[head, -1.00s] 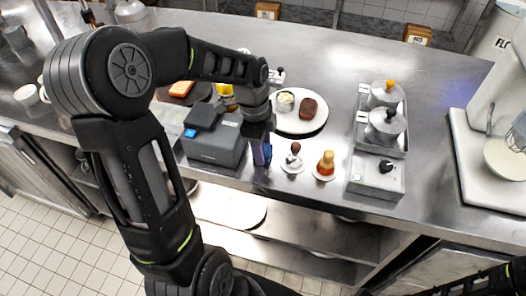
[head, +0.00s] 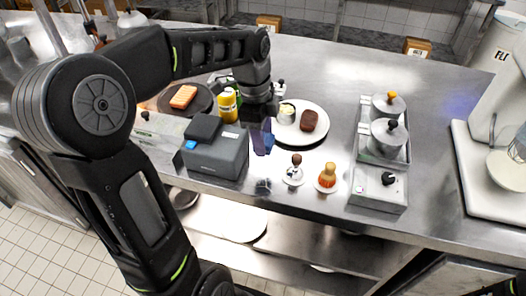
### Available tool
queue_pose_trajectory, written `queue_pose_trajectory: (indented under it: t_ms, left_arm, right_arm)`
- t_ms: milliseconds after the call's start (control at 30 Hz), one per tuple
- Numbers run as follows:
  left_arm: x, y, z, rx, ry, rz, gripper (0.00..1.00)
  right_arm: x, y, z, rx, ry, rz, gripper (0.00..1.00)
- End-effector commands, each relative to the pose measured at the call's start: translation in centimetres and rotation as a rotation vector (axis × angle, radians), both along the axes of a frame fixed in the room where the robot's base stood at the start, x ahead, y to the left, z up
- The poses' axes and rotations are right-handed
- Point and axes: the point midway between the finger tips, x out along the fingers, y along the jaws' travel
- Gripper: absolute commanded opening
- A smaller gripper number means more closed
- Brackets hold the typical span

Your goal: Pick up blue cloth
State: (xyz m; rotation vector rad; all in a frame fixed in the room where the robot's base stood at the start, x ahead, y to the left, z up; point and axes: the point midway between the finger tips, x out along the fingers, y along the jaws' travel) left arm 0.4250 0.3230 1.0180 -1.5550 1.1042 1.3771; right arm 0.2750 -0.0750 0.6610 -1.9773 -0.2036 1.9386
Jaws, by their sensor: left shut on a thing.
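The blue cloth (head: 262,141) hangs from my left gripper (head: 262,122) in the head view. It looks like a small dark blue-violet piece, held upright between the grey box-shaped machine and the white plate. My left gripper points down and is shut on the cloth's upper part; the fingers are small and partly hidden by the wrist. The cloth appears to be above the steel counter (head: 440,110), with a dark reflection below it near the front edge. My right gripper is not in view; only a bit of the right arm shows at the lower right corner.
The grey machine (head: 215,158) stands close left of the cloth. A white plate (head: 318,133) with a brown patty is right behind it. Two small stands (head: 293,178) (head: 327,181) and a burner with pots (head: 388,137) are to the right. A yellow bottle (head: 227,106) is behind.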

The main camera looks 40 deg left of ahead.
Motion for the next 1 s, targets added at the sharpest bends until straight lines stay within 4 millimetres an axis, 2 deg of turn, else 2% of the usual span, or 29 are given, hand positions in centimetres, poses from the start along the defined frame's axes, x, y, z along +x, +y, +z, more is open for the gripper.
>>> queue_pose_trajectory:
  t_ms: [100, 200, 733, 767, 1000]
  left_arm:
    - [0.0, 0.0, 1.3, 0.000, -0.002, 0.000, 0.07]
    - [0.0, 0.0, 1.6, -0.001, 0.001, 0.000, 0.07]
    - [0.0, 0.0, 1.6, 0.000, 0.001, 0.001, 0.07]
    - [0.0, 0.0, 1.6, 0.000, 0.001, 0.001, 0.44]
    - [0.0, 0.0, 1.6, 0.000, 0.001, 0.001, 0.24]
  right_arm:
    - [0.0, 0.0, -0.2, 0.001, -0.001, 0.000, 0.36]
    - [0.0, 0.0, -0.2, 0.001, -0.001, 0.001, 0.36]
    - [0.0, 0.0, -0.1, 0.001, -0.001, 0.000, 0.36]
    - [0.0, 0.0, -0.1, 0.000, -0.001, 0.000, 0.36]
    - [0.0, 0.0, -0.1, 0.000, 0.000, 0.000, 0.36]
